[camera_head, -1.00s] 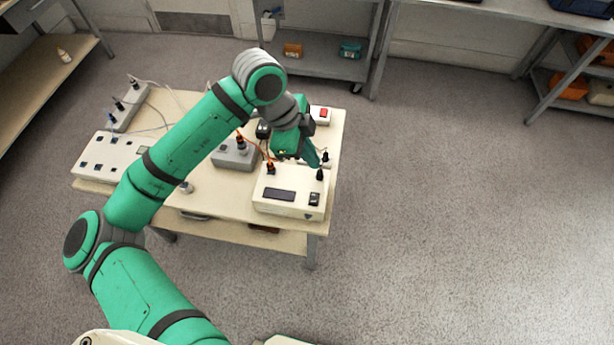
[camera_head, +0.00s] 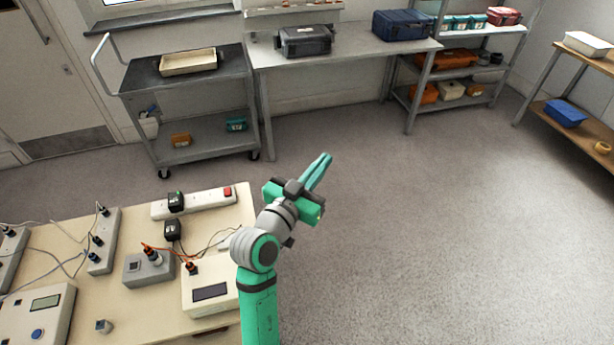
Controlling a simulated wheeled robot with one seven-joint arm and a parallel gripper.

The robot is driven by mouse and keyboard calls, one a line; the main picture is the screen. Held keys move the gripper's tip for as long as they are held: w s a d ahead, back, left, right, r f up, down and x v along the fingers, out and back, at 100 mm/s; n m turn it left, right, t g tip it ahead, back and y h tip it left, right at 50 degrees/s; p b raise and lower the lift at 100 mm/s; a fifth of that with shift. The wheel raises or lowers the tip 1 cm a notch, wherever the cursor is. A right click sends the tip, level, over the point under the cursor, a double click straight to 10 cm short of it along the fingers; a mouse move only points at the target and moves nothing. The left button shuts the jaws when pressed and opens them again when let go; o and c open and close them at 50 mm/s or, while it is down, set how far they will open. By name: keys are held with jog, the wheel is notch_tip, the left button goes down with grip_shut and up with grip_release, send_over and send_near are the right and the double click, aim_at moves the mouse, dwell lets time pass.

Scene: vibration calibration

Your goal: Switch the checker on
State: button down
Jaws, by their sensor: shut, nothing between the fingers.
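A cream box with a dark display (camera_head: 222,277), which looks like the checker, sits at the front right of the table, with a plug and orange lead at its back. Its right side, where a black switch showed earlier, is now hidden behind my arm. A second pale box (camera_head: 62,318) with a grey display and a blue button stands at the left front; no label on either can be read. My gripper (camera_head: 322,164) is shut and empty. It is raised beyond the table's right edge, apart from both boxes, with its fingers pointing up and right in the picture.
A grey socket box (camera_head: 134,273), power strips (camera_head: 210,202), black adapters and cables crowd the table (camera_head: 80,232). A small grey knob (camera_head: 103,326) stands near the front. A cart (camera_head: 198,75) and shelves line the back. The floor to the right is clear.

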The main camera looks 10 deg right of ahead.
jog(key=s+a+f+n+t+y, duration=0.25)
jog(key=s+f+n+y, duration=0.3)
jog(key=s+f, duration=0.4)
jog(key=s+a+f+n+t+y, duration=0.1)
jog(key=s+a+f+n+y, duration=0.35)
jog(key=s+f+n, duration=0.4)
jog(key=s+a+f+m+y, duration=0.1)
jog(key=s+a+m, duration=0.1)
jog(key=s, duration=0.9)
jog(key=s+a+f+m+g+y, duration=0.1)
jog(key=s+a+f+m, duration=0.1)
jog(key=s, duration=0.8)
jog(key=a+m, duration=0.1)
jog(key=a, duration=0.1)
jog(key=shift+s+a+f+m, duration=0.3)
jog(key=shift+s+a, duration=0.1)
jog(key=shift+g, duration=0.25)
